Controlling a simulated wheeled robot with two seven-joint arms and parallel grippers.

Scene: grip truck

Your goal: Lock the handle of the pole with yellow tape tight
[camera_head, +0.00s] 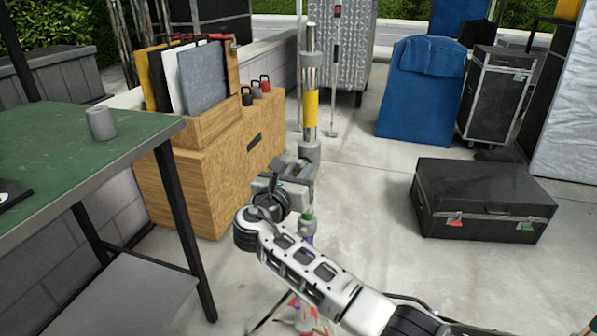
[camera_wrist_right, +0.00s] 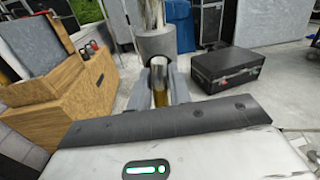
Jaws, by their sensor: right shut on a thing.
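My right gripper (camera_head: 303,172) is at the pole just under this collar. In the right wrist view, the pole's shiny tube (camera_wrist_right: 160,72) lies between the two grey fingers of the right gripper (camera_wrist_right: 161,82), below a wide grey collar (camera_wrist_right: 155,45). The right gripper is shut on part of the pole. The handle is not clearly visible, and I cannot tell how tight it is. My left gripper is not in view.
A wooden box (camera_head: 215,190) holding upright boards stands left of the pole. A green-topped table (camera_head: 60,150) is at the left. A black case (camera_head: 480,198) lies on the floor at the right. Open floor (camera_head: 365,200) lies between pole and case.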

